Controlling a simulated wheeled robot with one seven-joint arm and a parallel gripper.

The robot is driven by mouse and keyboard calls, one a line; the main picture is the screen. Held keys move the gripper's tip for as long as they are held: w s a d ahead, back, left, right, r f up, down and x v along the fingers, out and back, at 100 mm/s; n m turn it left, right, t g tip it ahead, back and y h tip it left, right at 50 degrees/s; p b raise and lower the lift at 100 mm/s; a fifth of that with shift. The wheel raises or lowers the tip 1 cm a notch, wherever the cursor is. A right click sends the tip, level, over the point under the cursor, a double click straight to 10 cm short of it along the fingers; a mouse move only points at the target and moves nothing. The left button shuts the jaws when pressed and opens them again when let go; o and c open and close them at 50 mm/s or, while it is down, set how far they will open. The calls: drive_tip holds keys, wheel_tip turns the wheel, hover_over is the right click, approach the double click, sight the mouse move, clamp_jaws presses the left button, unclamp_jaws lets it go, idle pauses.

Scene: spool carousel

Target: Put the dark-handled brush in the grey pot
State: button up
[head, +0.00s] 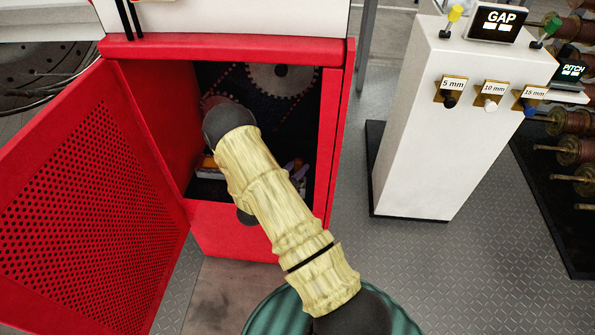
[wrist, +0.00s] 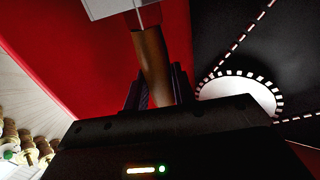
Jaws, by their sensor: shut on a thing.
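In the wrist view, my gripper (wrist: 159,82) is shut on a brown handle, which I take as the dark-handled brush (wrist: 151,55). The handle stands up between the two dark fingers. A pale grey part at its far end runs out of the top of the frame. In the head view my arm reaches into the open red cabinet, and it hides the gripper and the brush. I cannot make out the grey pot in either view.
The red cabinet (head: 330,120) has its perforated door (head: 85,200) swung open to the left. Inside are a toothed wheel (head: 283,78) with a chain, and small orange and purple things low down. A white stand (head: 430,140) is to the right, with clear floor between.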

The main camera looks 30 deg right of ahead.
drive_tip(key=shift+s+f, duration=0.1)
drive_tip(key=shift+f, duration=0.35)
drive_tip(key=shift+f, duration=0.15)
drive_tip(key=o, duration=1)
drive_tip(key=shift+a+r, duration=0.15)
drive_tip(key=shift+r, duration=0.05)
drive_tip(key=p+v, duration=0.2)
drive_tip(key=v, duration=0.9)
drive_tip(key=shift+s+a, duration=0.25)
drive_tip(key=shift+a, duration=0.05)
